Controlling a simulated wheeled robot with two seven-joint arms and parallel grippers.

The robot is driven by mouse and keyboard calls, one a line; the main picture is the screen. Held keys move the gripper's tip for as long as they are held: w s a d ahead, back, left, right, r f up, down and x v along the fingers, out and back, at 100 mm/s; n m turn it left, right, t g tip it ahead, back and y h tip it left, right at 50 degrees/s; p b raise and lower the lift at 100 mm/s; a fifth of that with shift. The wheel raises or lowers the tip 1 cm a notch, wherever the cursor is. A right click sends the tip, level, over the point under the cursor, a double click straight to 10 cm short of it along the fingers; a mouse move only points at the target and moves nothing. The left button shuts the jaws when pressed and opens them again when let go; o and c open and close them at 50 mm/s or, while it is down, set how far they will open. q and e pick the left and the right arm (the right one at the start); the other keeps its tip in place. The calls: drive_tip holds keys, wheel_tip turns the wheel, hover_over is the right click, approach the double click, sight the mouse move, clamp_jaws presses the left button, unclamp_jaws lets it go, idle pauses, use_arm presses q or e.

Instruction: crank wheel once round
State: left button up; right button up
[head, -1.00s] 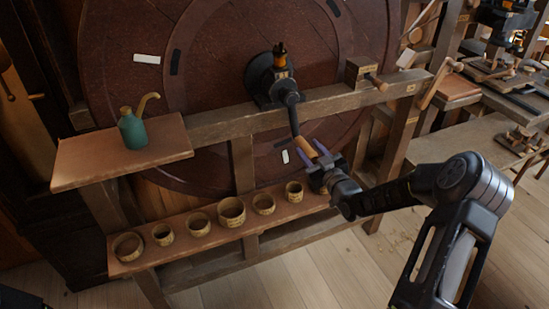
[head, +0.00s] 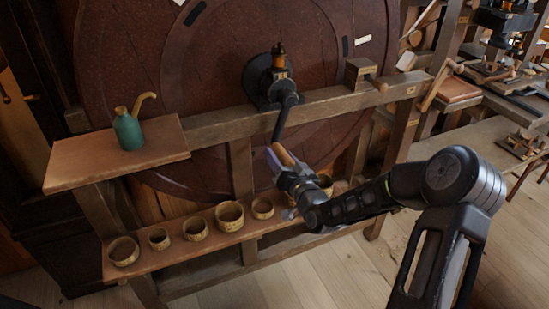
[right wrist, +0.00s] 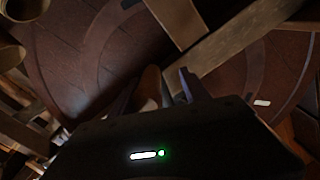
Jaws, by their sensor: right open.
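The large dark red wheel (head: 215,90) stands upright behind a wooden frame, with a black hub (head: 268,80). A black crank arm (head: 282,115) hangs from the hub, pointing down and slightly left. Its wooden handle (head: 284,156) is at the lower end. My right gripper (head: 282,160) is at this handle with its fingers open on either side of it. In the right wrist view the handle (right wrist: 150,84) shows between the two dark fingers; I cannot tell whether they touch it. My left gripper is not in view.
A wooden rail (head: 345,112) crosses in front of the wheel, with a small wooden block (head: 359,73) on it. A green oil can (head: 129,131) stands on the left shelf (head: 75,165).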

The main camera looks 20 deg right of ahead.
drive_tip(key=shift+a+r+m+y, duration=0.15)
drive_tip(key=shift+a+r+m, duration=0.1)
drive_tip(key=shift+a, duration=0.5)
drive_tip(key=shift+a+r+m+y, duration=0.15)
drive_tip(key=shift+a+r+m, duration=0.1)
drive_tip(key=shift+a, duration=0.45)
drive_tip(key=shift+d, duration=0.25)
drive_tip(key=s, duration=1.1)
